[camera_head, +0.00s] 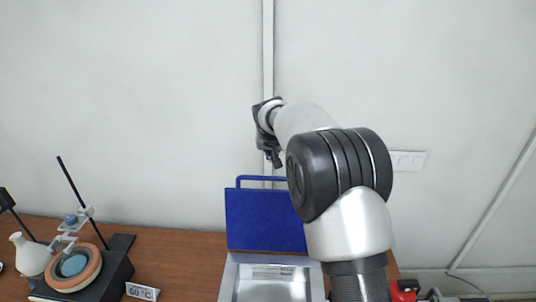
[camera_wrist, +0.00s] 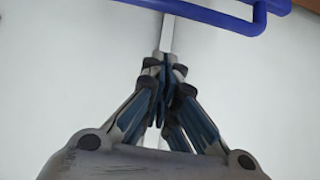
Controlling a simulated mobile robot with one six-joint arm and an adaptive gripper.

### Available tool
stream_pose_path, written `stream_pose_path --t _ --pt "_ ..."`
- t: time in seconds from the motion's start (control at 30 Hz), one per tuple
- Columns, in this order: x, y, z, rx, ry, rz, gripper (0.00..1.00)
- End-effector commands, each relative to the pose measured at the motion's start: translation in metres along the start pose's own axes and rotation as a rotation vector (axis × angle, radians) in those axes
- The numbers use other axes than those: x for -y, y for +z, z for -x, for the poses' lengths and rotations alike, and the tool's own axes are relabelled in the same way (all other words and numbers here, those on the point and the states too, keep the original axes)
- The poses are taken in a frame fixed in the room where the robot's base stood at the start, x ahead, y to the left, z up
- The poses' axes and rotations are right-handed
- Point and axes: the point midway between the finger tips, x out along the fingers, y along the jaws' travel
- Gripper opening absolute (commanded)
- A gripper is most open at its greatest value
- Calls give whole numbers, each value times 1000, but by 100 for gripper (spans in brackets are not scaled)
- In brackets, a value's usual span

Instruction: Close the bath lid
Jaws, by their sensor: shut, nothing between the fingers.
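The bath lid (camera_head: 262,221) is a blue panel standing upright, open, at the back of the bath. Its blue handle (camera_head: 252,178) runs along the top edge; the handle also shows at the top of the wrist view (camera_wrist: 215,16). The bath (camera_head: 231,280) is a light metal basin at the bottom of the head view, partly cut off and partly hidden by my arm. My gripper (camera_head: 275,160) is above the lid, near the handle, with fingers pointing down. In the wrist view my gripper (camera_wrist: 163,66) is shut and empty, apart from the handle.
A wooden table (camera_head: 180,262) bears the bath. To the left stand a stirrer-like device (camera_head: 110,270) with a ring and bowl, a white flask (camera_head: 30,256) and a 60 °C sign (camera_head: 142,291). A white wall (camera_head: 150,100) rises behind. A red object (camera_head: 403,291) sits at lower right.

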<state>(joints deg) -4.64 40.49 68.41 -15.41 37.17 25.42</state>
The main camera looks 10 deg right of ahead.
Motion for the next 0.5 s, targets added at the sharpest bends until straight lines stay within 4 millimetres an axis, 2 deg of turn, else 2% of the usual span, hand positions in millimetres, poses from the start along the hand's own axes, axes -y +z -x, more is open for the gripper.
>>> stream_pose_path --t 0.1,0.4,0.43,0.5 --pt "0 1 -25 5 2 1 0" --pt "-1 1 -77 4 1 1 0" --pt "-1 1 -81 3 1 1 0" --pt "0 4 -75 0 0 1 0"
